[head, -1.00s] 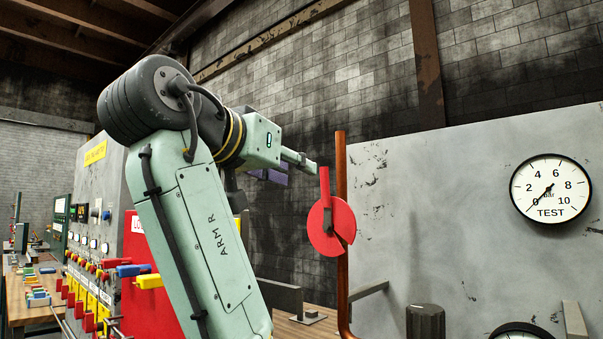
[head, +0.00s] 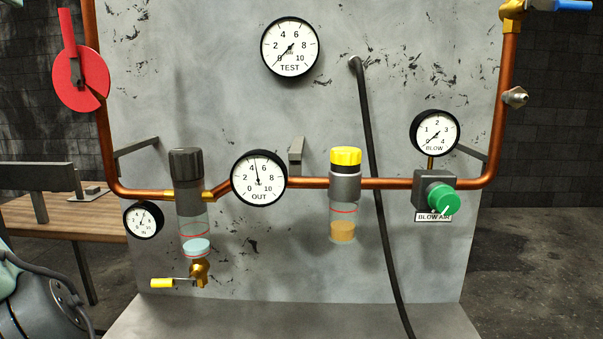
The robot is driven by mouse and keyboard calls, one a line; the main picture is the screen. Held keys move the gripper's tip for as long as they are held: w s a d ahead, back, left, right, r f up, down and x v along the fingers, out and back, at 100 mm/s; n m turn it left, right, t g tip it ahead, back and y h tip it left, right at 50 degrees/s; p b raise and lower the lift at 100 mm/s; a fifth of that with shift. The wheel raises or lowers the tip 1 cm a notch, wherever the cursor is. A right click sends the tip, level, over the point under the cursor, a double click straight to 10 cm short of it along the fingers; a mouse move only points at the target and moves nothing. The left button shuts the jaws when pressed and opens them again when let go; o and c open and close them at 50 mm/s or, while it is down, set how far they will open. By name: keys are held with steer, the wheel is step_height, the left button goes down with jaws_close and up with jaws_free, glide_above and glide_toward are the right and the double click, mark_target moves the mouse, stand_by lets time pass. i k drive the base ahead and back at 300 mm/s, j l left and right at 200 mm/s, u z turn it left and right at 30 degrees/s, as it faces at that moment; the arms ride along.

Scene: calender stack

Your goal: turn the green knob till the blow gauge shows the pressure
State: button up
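The green knob (head: 442,199) sticks out of the front of a dark grey regulator block (head: 421,183) at the right of the panel. It has a pale mark on its face. A label reading BLOW AIR (head: 433,217) sits just below it, partly behind the knob. The blow gauge (head: 435,133) is a round white dial above the block, marked 0 to 4, with its needle at the low end, near 0. My gripper is out of view. Only a part of my arm shows at the lower left, well away from the knob.
A copper pipe (head: 310,183) runs across the grey panel (head: 330,100). Along it are the OUT gauge (head: 258,178), reading about 5, a black-topped bowl (head: 187,200) and a yellow-topped bowl (head: 345,190). A black hose (head: 375,180) hangs left of the knob. Space before the knob looks clear.

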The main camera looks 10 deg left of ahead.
mark_target(442, 198)
steer(key=k+l, duration=0.2)
steer(key=k, duration=0.2)
steer(key=k+l, duration=0.2)
steer(key=k, duration=0.2)
